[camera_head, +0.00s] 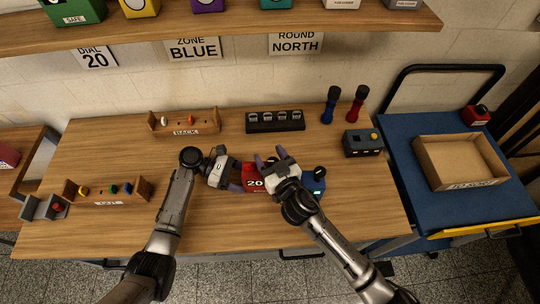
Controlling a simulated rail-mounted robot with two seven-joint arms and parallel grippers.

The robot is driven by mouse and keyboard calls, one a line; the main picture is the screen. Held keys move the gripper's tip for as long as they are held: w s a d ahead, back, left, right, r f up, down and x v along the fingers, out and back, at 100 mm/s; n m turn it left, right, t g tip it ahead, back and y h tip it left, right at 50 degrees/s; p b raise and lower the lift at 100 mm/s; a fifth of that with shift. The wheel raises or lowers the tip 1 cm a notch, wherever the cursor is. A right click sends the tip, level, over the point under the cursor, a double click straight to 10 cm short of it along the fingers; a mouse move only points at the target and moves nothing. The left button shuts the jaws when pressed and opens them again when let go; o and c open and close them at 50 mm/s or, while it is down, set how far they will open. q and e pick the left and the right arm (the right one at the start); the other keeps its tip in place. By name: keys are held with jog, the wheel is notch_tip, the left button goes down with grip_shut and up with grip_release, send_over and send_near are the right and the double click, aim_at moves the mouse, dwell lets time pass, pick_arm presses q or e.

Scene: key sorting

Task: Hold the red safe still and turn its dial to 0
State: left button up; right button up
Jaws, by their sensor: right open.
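The red safe (254,184) sits on the table between my two grippers. A dark plate on it reads 20. Its dial is not clearly visible; my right gripper covers part of the safe. My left gripper (238,176) is at the safe's left side, with its fingers pointing right towards it. I cannot tell whether it grips the safe. My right gripper (268,161) is open at the safe's upper right, its fingers pointing up and left. A blue box (315,186) with a black knob stands just right of the safe, partly behind my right arm.
A BACK rack (184,129), a black block with several slots (275,122), blue and red upright handles and a dark box (362,143) stand behind. A wooden rack with colored pieces is at left. A blue trolley at right holds an open tray (418,160). The front table is clear.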

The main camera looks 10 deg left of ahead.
aim_at(273, 161)
jog(key=v, duration=1.2)
jog(key=w+a+r+m+g+h, duration=0.1)
jog(key=w+a+m+g+h, duration=0.1)
jog(key=w, duration=0.1)
jog(key=w+a+r+m+g+h, duration=0.1)
jog(key=w+a+m+g, duration=0.1)
jog(key=w+m, duration=0.1)
jog(key=w+a+r+m+g+h, duration=0.1)
jog(key=w+a+m+g+h, duration=0.1)
jog(key=w+a+m, duration=0.1)
jog(key=shift+w+r+g+h, duration=0.3)
jog(key=shift+w+r+g, duration=0.1)
jog(key=shift+w, duration=0.35)
notch_tip(273, 161, up, 9)
jog(key=s+m+g+h, duration=0.3)
jog(key=g+h, duration=0.3)
jog(key=g, duration=0.1)
jog(key=f, duration=1.1)
jog(key=shift+d, duration=0.25)
